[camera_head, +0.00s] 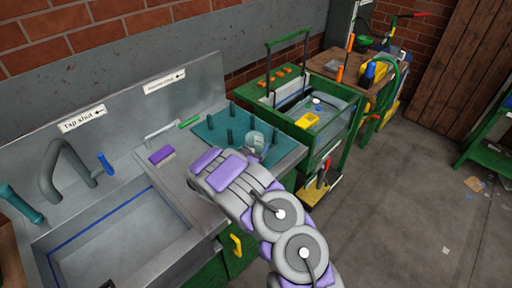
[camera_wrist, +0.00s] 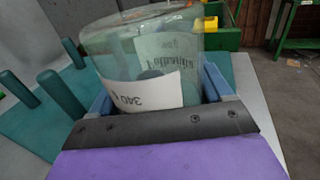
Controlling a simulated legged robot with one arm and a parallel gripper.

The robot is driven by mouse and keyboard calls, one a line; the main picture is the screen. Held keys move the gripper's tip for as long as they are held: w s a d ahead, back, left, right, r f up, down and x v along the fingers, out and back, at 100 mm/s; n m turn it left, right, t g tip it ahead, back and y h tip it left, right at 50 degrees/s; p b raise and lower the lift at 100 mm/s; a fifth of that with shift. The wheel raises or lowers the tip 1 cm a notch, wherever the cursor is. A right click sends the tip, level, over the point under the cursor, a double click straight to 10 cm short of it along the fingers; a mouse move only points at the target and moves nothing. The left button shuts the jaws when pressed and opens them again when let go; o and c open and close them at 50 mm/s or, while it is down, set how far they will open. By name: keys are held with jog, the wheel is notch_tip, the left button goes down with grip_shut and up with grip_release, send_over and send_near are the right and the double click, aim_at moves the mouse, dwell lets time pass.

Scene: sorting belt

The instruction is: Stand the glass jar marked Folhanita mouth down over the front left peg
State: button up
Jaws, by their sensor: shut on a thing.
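The clear glass jar (camera_wrist: 120,62) marked Folhanita is between the fingers of my gripper (camera_wrist: 160,98). Its 340 label is upside down and its closed, rounded end seems to be up; its mouth is hidden. A dark round shape, perhaps a peg top, shows through the glass. In the head view the jar (camera_head: 256,139) is over the right part of the teal peg board (camera_head: 206,133), by my gripper (camera_head: 250,152). Several teal pegs stand on the board, one in the wrist view (camera_wrist: 62,92). I cannot tell whether the jar is around a peg.
A sink basin (camera_head: 120,240) with a tap (camera_head: 65,170) is at the left. A purple-topped brush (camera_head: 161,155) lies on the counter left of the board. A green-framed cart (camera_head: 345,115) with a yellow item (camera_head: 307,120) stands right of the counter. The floor at right is mostly clear.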

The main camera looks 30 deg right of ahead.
jog(key=shift+a, duration=0.4)
jog(key=o, duration=1.2)
jog(key=shift+a, duration=0.2)
jog(key=shift+c, duration=0.2)
jog(key=shift+o, duration=0.7)
jog(key=shift+d, duration=0.35)
jog(key=p+v, duration=0.3)
jog(key=v, duration=1.4)
jog(key=shift+s+a+f, duration=0.15)
jog(key=shift+a, duration=0.1)
